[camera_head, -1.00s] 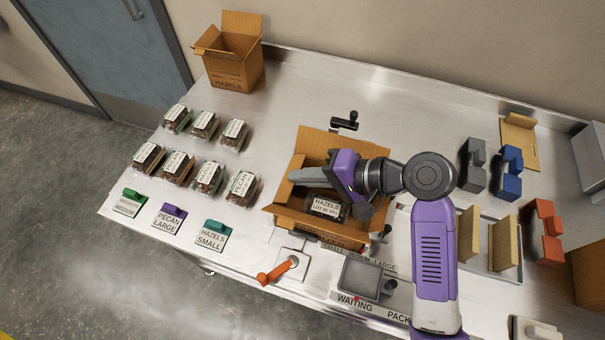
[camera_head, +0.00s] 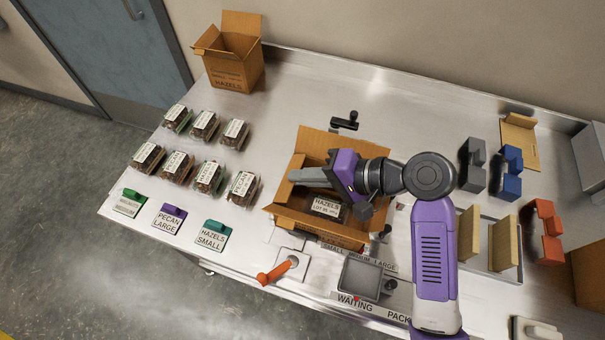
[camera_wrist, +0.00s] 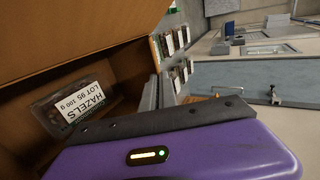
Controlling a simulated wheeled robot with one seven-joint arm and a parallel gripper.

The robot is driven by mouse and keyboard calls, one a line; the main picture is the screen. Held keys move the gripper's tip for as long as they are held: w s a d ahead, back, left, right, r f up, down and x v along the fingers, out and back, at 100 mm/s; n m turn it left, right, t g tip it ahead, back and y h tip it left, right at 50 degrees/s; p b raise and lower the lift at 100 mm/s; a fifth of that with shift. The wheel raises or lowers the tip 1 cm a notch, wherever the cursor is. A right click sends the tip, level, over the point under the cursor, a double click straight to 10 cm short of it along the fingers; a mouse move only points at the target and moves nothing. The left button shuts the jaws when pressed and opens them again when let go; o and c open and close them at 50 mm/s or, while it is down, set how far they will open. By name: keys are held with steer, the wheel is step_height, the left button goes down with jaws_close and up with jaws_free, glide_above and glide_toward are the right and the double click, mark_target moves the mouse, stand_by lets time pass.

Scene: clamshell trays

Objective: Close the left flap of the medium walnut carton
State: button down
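The open carton (camera_head: 318,142) stands mid-table with its back, left and front flaps raised or spread; its right side is hidden by my arm. The left flap (camera_head: 281,196) slopes outward. One clamshell labelled HAZELS (camera_head: 326,207) lies inside; the wrist view shows it too (camera_wrist: 75,105). No walnut label is readable on this carton. My gripper (camera_head: 293,175) reaches over the carton from the right, fingers together, tips near the left flap's inner side. I cannot tell whether they touch it. In the wrist view, a brown carton panel (camera_wrist: 70,30) fills the upper left.
Several clamshells (camera_head: 209,176) stand to the left, behind label stands (camera_head: 169,217). A HAZELS carton (camera_head: 236,75) stands open at the back left. An orange-handled lever (camera_head: 277,271) and grey pad (camera_head: 361,277) lie in front. Blue (camera_head: 510,172) and orange (camera_head: 546,232) blocks stand right.

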stand_by(0.3)
steer(key=shift+d+f+y+b, duration=0.1)
steer(key=shift+f+y+b, duration=0.35)
steer(key=shift+b, duration=0.2)
steer(key=shift+r+y, duration=0.1)
steer(key=shift+y, duration=0.25)
steer(key=c, duration=1.6)
jaws_free()
steer(key=shift+c, duration=0.2)
steer(key=shift+r, duration=0.15)
